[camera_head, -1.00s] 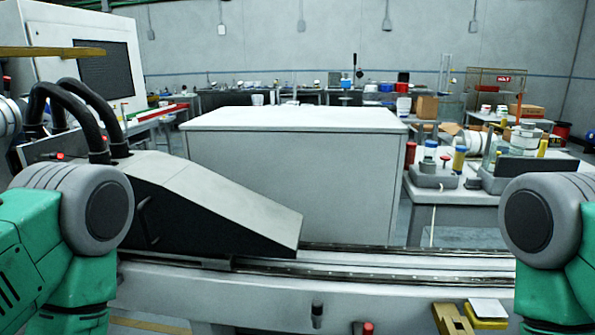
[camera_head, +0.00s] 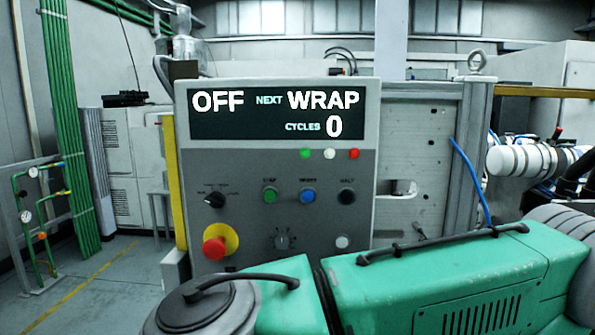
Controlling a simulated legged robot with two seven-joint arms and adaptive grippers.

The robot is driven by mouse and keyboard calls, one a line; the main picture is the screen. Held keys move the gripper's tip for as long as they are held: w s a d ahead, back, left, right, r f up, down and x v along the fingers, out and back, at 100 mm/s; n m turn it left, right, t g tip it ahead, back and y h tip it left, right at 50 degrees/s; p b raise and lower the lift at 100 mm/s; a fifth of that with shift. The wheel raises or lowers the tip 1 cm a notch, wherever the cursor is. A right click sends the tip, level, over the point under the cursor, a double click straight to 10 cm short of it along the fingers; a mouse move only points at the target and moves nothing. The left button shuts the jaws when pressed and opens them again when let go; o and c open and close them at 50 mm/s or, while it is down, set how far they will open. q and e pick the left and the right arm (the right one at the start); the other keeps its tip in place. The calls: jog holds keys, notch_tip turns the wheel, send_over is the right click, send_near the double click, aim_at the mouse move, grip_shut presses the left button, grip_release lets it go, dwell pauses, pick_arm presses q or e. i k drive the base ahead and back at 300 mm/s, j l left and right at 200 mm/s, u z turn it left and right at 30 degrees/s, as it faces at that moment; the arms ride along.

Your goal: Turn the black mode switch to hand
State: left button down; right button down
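The black mode switch (camera_head: 215,200) is a small round knob at the left of the grey control panel (camera_head: 320,260), with tiny labels in an arc above it. Its pointer is too small to read surely. The display (camera_head: 278,113) at the panel's top reads OFF, NEXT WRAP, CYCLES 0. Neither of my grippers is in view. A green and grey link of my own arm crosses the bottom right and covers the panel's lower edge.
Below the switch is a red mushroom button (camera_head: 215,248) on a yellow disc. To its right are a green button (camera_head: 270,195), a blue button (camera_head: 307,195), a black button (camera_head: 346,196) and a grey dial (camera_head: 283,240). Open floor (camera_head: 110,290) lies at left.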

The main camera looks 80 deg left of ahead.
aim_at(216, 200)
jog(key=k+u, duration=0.2)
jog(key=u, duration=2.35)
